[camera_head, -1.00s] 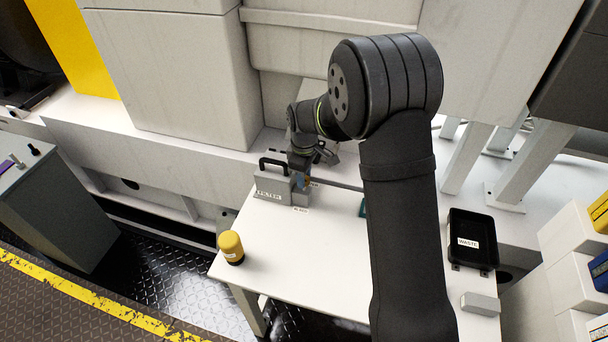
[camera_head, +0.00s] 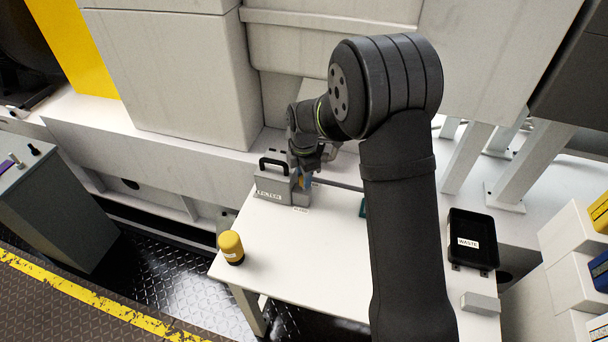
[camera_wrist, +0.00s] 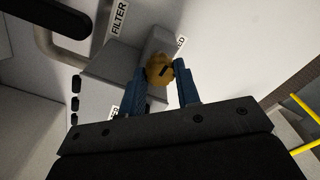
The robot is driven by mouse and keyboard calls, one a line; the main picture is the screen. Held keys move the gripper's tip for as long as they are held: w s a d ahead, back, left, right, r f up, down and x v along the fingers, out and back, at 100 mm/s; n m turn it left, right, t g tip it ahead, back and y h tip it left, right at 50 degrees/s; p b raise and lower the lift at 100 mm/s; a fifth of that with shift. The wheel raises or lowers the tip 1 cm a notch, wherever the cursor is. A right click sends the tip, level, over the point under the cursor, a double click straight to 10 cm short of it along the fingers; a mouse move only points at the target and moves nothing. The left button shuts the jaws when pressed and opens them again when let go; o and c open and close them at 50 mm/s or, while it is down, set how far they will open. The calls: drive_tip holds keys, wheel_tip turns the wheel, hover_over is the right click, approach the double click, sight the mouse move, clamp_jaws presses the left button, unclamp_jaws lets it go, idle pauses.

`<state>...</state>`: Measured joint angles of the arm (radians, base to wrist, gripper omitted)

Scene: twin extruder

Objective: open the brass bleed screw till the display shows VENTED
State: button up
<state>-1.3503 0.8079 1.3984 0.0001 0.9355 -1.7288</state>
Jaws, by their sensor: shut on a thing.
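The brass bleed screw (camera_wrist: 159,69) shows in the wrist view as a round knob with a dark slot across its face. My gripper (camera_wrist: 164,78) has its two blue fingers on either side of the screw and is shut on it. The screw sits on the grey filter block (camera_wrist: 117,60). In the head view my gripper (camera_head: 305,182) is at the right end of the filter block (camera_head: 270,187), and the screw is hidden there. No readable display shows; a small teal item (camera_head: 363,208) is mostly hidden behind my arm.
The filter block has a black handle (camera_head: 272,160) on top. A black WASTE tray (camera_head: 473,240) lies at the right. A grey pipe runs right from the block. The table's front is clear.

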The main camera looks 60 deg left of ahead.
drive_tip(key=shift+n, duration=0.5)
drive_tip(key=o, duration=0.7)
drive_tip(key=shift+r, duration=0.1)
wheel_tip(320, 180, up, 17)
drive_tip(key=shift+r, duration=0.15)
idle(0.6)
wheel_tip(320, 180, down, 18)
drive_tip(key=shift+r, duration=0.25)
idle(0.5)
